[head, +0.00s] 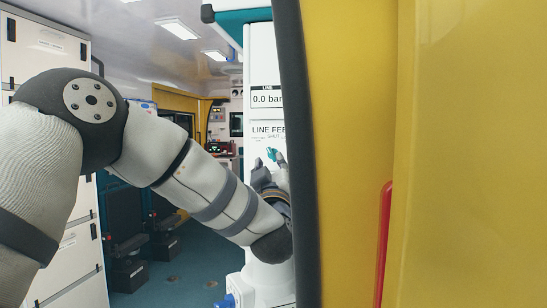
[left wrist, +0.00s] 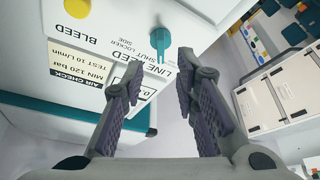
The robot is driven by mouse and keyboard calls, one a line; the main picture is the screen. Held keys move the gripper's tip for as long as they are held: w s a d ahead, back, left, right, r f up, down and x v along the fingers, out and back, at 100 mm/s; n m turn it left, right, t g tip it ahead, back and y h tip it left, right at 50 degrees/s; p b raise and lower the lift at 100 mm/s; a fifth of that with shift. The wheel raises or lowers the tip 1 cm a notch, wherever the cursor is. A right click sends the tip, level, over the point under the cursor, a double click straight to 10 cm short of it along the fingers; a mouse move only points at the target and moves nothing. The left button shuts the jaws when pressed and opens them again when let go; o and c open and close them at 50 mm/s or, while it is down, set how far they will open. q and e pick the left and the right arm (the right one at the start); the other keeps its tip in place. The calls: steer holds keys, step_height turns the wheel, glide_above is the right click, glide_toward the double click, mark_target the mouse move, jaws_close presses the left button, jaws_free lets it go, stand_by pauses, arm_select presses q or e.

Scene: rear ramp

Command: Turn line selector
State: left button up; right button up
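The line selector, a teal knob (head: 272,154), is on a white panel under the LINE FEED and SHUT lettering in the head view. In the left wrist view the teal selector (left wrist: 146,93) shows between the fingers, with its pointer toward the SHUT lettering. My left gripper (head: 271,170) is at the panel, close to the knob. In the left wrist view its two dark padded fingers (left wrist: 158,85) are spread either side of the knob, with gaps visible. Contact cannot be told. My right gripper is in neither view.
A display reading 0.0 bar (head: 267,98) is above the selector. A yellow button (left wrist: 77,8) is by the BLEED lettering. A yellow door frame with a dark edge (head: 300,150) stands close to my left gripper. White lockers (head: 68,260) are at left.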

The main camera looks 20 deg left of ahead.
mark_target(270, 154)
arm_select(q)
steer(key=x, duration=0.5)
steer(key=shift+w+a, duration=0.1)
steer(key=shift+w, duration=0.05)
steer(key=shift+c, duration=0.4)
